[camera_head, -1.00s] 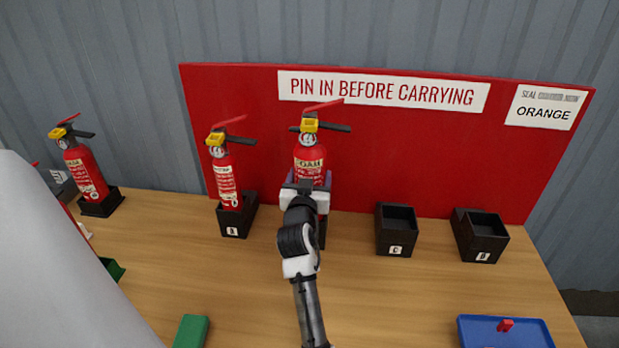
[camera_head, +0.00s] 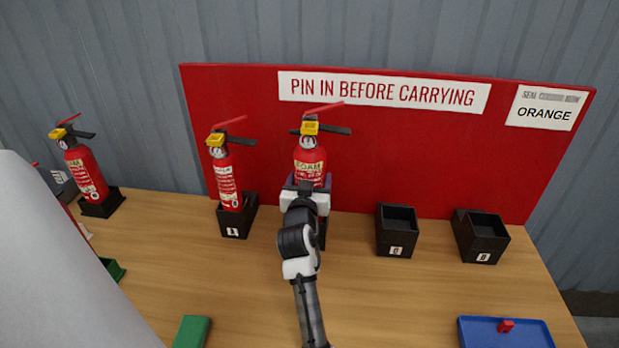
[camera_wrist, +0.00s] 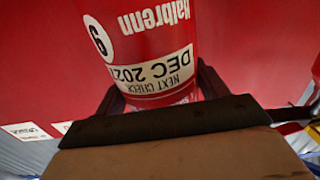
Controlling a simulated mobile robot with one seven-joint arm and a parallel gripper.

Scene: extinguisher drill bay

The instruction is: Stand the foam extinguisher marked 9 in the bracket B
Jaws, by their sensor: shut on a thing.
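My gripper (camera_head: 308,187) is shut on a red foam extinguisher (camera_head: 310,160) with a yellow pin tag and a red-and-black handle at its top. The extinguisher stands upright in front of the red board. In the wrist view, the same extinguisher (camera_wrist: 160,45) shows a round 9 mark and a "next check" label between my dark fingers. Below my gripper, a dark bracket (camera_head: 323,236) between brackets A and C is mostly hidden by my arm. Its letter is hidden, and I cannot tell whether the extinguisher's base rests fully in it.
Bracket A (camera_head: 236,229) holds another red extinguisher (camera_head: 226,180) close on the left. Bracket C (camera_head: 396,240) and the far-right bracket (camera_head: 480,244) are empty. Another extinguisher (camera_head: 87,175) stands at far left. A blue tray (camera_head: 480,335) and a green block (camera_head: 191,331) lie in front.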

